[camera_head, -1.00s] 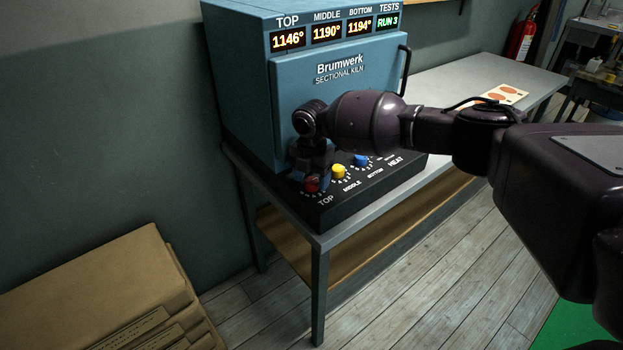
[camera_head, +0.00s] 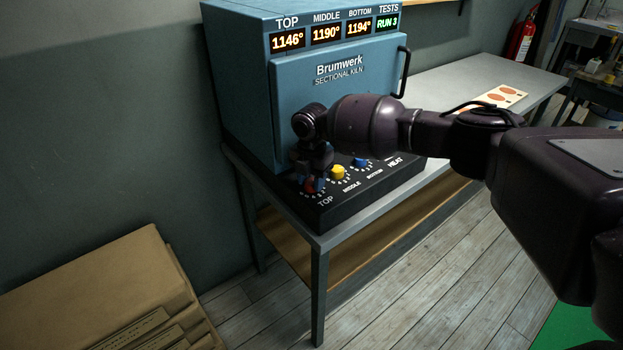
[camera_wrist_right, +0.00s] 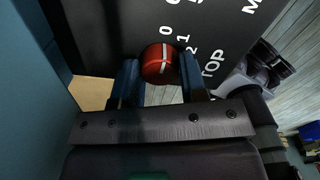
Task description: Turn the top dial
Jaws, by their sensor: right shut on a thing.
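The red top dial (camera_head: 311,185) sits at the left end of the kiln's black control panel (camera_head: 335,208), above the word TOP. In the right wrist view the red dial (camera_wrist_right: 158,63) shows a white pointer line, with the numbers 0, 1 and 2 beside it. My right gripper (camera_head: 312,178) reaches down on the dial, its fingers on either side of it. In the right wrist view the gripper (camera_wrist_right: 158,80) is shut on the dial. The kiln (camera_head: 330,110) displays TOP 1146°, MIDDLE 1190°, BOTTOM 1194° and RUN 3. My left gripper is not in view.
A yellow middle dial (camera_head: 338,172) and a blue bottom dial (camera_head: 360,162) stand close to the right of the red one. The kiln stands on a grey table (camera_head: 440,80). Stacked brown sacks (camera_head: 100,290) lie at lower left. A card with orange discs (camera_head: 500,96) lies farther along the table.

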